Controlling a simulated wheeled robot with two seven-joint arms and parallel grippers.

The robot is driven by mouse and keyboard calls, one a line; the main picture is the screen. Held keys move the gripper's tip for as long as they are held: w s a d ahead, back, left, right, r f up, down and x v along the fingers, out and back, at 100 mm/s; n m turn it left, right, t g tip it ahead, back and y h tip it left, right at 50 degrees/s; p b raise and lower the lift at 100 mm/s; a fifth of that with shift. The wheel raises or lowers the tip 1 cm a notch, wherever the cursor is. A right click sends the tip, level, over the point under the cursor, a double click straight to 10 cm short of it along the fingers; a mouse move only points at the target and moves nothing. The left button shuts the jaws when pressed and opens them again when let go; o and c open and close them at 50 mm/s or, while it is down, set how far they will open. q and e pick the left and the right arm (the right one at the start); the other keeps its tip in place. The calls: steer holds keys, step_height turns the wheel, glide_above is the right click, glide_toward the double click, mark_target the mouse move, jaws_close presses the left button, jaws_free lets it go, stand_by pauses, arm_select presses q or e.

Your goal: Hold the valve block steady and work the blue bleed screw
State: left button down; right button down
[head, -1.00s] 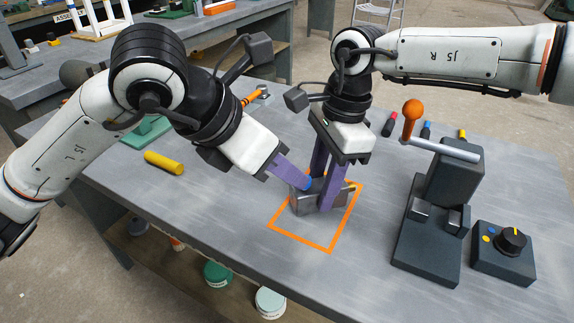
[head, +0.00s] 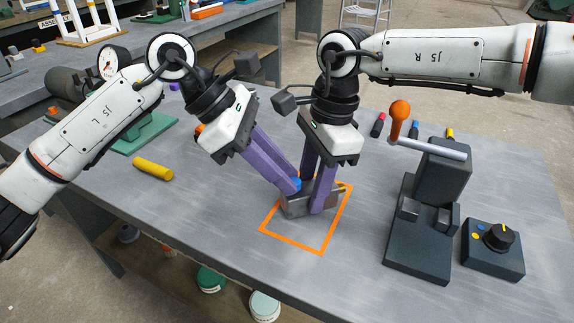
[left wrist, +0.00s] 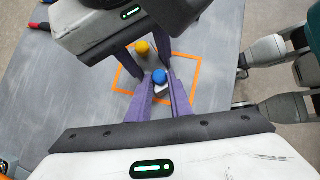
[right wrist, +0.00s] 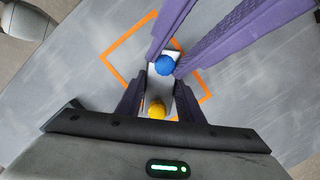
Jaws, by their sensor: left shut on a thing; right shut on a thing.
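The grey metal valve block (head: 296,207) stands inside an orange square outline on the table. Its blue bleed screw (left wrist: 160,76) has a round knob, also visible in the right wrist view (right wrist: 165,65). A yellow knob (right wrist: 156,110) sits at the block's other end. My left gripper (head: 292,188) comes down tilted from the left, its purple fingers shut on the blue screw. My right gripper (head: 318,206) points down, its fingers shut on the valve block around the yellow-knob end. The fingers hide much of the block in the head view.
A dark press-like fixture (head: 425,225) with an orange-knobbed lever (head: 400,110) stands right of my right gripper. A dial box (head: 492,250) is beside it. A yellow cylinder (head: 152,169) lies at left. The front middle of the table is clear.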

arm_select(q)
steer(key=c, duration=1.9)
jaws_free()
steer(key=shift+w+m+g, duration=0.15)
steer(key=shift+m+g, duration=0.35)
steer(key=shift+m, duration=0.3)
steer(key=shift+c, duration=0.2)
arm_select(e)
steer(key=shift+d+f, duration=0.1)
steer(key=shift+f, duration=0.1)
arm_select(q)
steer(key=o, duration=0.4)
arm_select(e)
steer(key=shift+s, duration=0.1)
arm_select(q)
steer(key=v, duration=1.2)
steer(key=shift+d+r, duration=0.1)
steer(key=shift+r, duration=0.05)
arm_select(e)
steer(key=c, duration=1.1)
jaws_free()
steer(key=shift+r, duration=0.1)
